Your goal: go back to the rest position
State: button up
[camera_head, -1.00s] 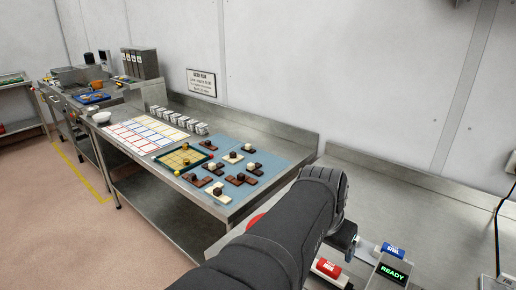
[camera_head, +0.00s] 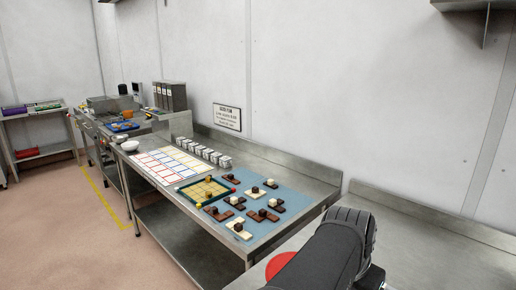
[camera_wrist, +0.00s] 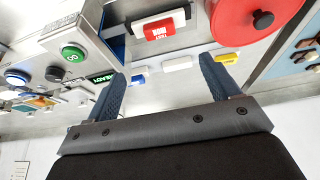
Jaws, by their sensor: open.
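My gripper (camera_wrist: 162,72) shows in the wrist view with its two dark blue fingers wide apart and nothing between them. Beyond the fingers is a bench with buttons, a red "TEST" block (camera_wrist: 159,30) and a large round red knob (camera_wrist: 240,20). The fingers look clear of these things. In the head view only my dark arm shows at the lower right; the fingers are out of that picture.
A steel table (camera_head: 190,238) carries a blue mat (camera_head: 296,196) with several brown and white pieces, a green-rimmed board (camera_head: 188,202) and a coloured grid sheet (camera_head: 165,165). A white bowl (camera_head: 130,146) stands further left. The bench right of my arm looks bare.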

jog(key=x, duration=1.4)
jog(key=shift+f, duration=0.1)
jog(key=v, duration=1.8)
jog(key=x, duration=1.8)
jog(key=r, duration=0.7)
jog(key=shift+w+d, duration=0.1)
jog(key=shift+d, duration=0.2)
jog(key=w+d+r, duration=0.1)
jog(key=d+r, duration=0.2)
jog(key=d, duration=0.8)
jog(key=shift+w, duration=0.35)
jog(key=shift+a+f, duration=0.1)
jog(key=shift+a, duration=0.05)
